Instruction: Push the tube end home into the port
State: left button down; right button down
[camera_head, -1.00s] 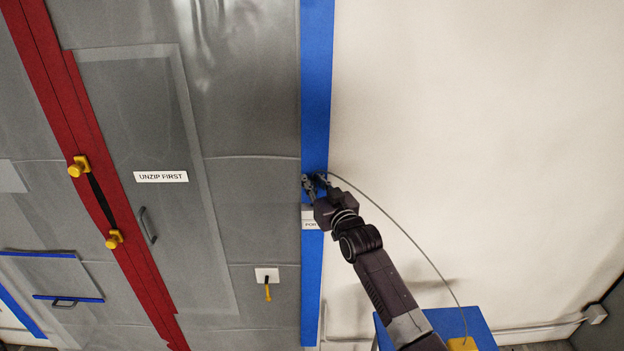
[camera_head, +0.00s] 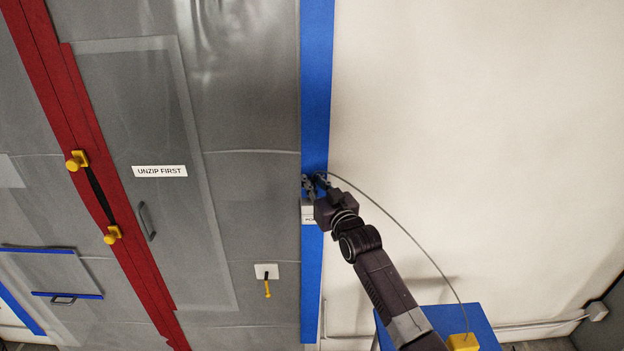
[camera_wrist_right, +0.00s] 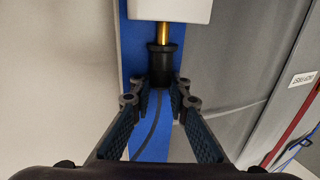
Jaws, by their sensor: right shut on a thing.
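The black tube end (camera_wrist_right: 160,65) is in the right wrist view, between the fingers of my right gripper (camera_wrist_right: 160,92). My right gripper (camera_head: 315,184) is shut on it, at the blue post in the head view. The tube end faces the brass port (camera_wrist_right: 162,33), which comes out of a white box (camera_wrist_right: 168,8). A short length of bare brass shows between the box and the black tube end, and the two look lined up. The box (camera_head: 308,213) is partly hidden by my gripper in the head view. The thin grey tube (camera_head: 405,231) arcs away to the right. My left gripper is not in view.
The blue post (camera_head: 317,90) stands between grey plastic sheeting (camera_head: 250,110) and a pale wall (camera_head: 480,120). A red zip strip (camera_head: 60,110) with yellow pulls runs down the left. A blue stand (camera_head: 480,325) with a yellow block (camera_head: 462,342) is at lower right.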

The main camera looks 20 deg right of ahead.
jog(key=shift+f+b, duration=0.65)
jog(key=shift+f, duration=0.4)
jog(key=c, duration=1.8)
grip_release()
jog(key=shift+o, duration=0.2)
jog(key=shift+s, duration=0.1)
jog(key=s+d, duration=0.1)
jog(key=s, duration=1)
jog(key=shift+s, duration=0.4)
jog(key=shift+d, duration=0.1)
